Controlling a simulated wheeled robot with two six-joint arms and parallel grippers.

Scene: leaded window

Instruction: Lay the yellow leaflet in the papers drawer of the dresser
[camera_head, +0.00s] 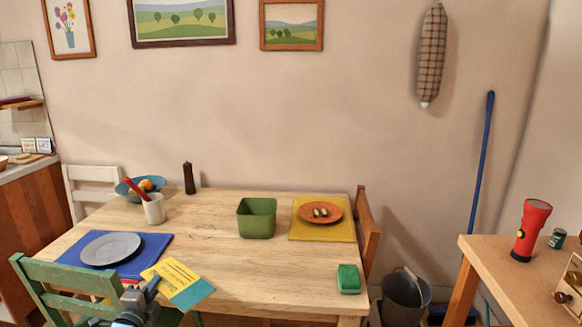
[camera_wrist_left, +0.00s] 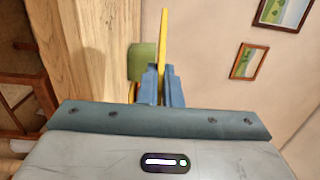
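The yellow leaflet (camera_head: 172,273), with printed text and a teal band, is at the front left of the dining table, overlapping the blue placemat in the picture. My left gripper (camera_head: 150,284) is at its lower left edge. In the left wrist view the leaflet (camera_wrist_left: 164,38) shows edge-on as a thin yellow strip between the blue fingers of the left gripper (camera_wrist_left: 160,84), which are closed on it. It appears held above the table. My right gripper is not in view. I cannot make out the dresser or its papers drawer.
The dining table (camera_head: 230,277) bears a grey plate (camera_head: 110,248), white cup (camera_head: 154,209), green bin (camera_head: 257,219), orange plate (camera_head: 320,212) and green block (camera_head: 348,279). A green chair (camera_head: 60,283) stands in front. A side table (camera_head: 500,267) with a red flashlight (camera_head: 530,230) is at right.

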